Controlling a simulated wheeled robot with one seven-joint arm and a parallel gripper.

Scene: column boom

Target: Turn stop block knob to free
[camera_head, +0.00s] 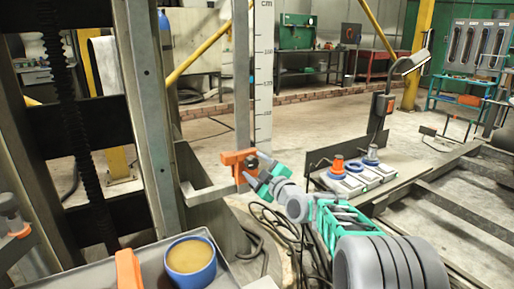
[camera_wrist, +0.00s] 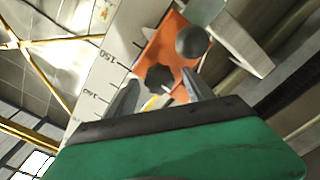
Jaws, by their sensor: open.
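The orange stop block (camera_head: 236,172) sits on an upright grey bar beside a white centimetre scale in the head view. In the wrist view the stop block (camera_wrist: 176,60) carries a black lobed knob (camera_wrist: 160,79) and a grey ball (camera_wrist: 192,42). A dark knob-like part (camera_head: 251,163) shows on the block in the head view. My gripper (camera_head: 266,175) is close in front of the block. In the wrist view the open gripper (camera_wrist: 162,82) has one finger on each side of the lobed knob. I cannot tell whether either finger touches it.
The scale (camera_head: 263,75) stands just behind the block, and a grey arm (camera_head: 208,192) juts out below it. A blue tub (camera_head: 190,262) sits in a grey tray at the lower left.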

